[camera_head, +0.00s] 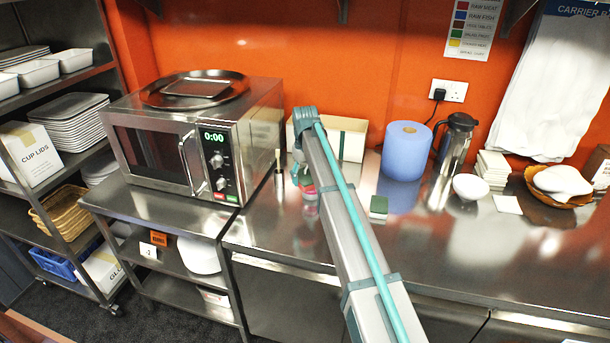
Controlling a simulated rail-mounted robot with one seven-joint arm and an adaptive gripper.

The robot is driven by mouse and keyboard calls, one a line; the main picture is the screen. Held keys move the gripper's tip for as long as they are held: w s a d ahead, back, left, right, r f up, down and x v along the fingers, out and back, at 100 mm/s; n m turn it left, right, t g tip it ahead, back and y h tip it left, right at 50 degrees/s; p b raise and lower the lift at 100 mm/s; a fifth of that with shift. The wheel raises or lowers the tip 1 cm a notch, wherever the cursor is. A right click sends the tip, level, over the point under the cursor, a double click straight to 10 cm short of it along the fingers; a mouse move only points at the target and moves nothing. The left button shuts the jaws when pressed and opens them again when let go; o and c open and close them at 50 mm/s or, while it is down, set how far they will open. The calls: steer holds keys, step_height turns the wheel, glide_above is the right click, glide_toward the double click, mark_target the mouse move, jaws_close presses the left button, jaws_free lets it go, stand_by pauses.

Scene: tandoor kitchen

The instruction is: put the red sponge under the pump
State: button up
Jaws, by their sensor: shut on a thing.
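My arm reaches from the lower right over the steel counter, and its far end points down. My gripper (302,180) is mostly hidden behind the arm, low over the counter beside the microwave. It is shut on a small red thing (308,189), which seems to be the red sponge; only a sliver shows. A pinkish patch lies just below it, and I cannot tell whether it is a reflection or another object. I cannot make out a pump for certain; the arm covers part of the counter there.
A microwave (190,140) stands left of my gripper, with a slim upright item (278,166) between. A green sponge-like block (378,206), blue roll (405,150), steel jug (455,142) and white bowl (470,187) stand to the right. The front right counter is clear.

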steer(key=shift+s+f, duration=0.1)
steer(key=shift+s, duration=0.05)
steer(key=shift+f, duration=0.4)
steer(key=shift+f, duration=0.2)
steer(key=o, duration=0.7)
step_height(320, 180, up, 13)
steer(key=b, duration=0.2)
steer(key=shift+r+b, duration=0.15)
steer(key=shift+b, duration=0.25)
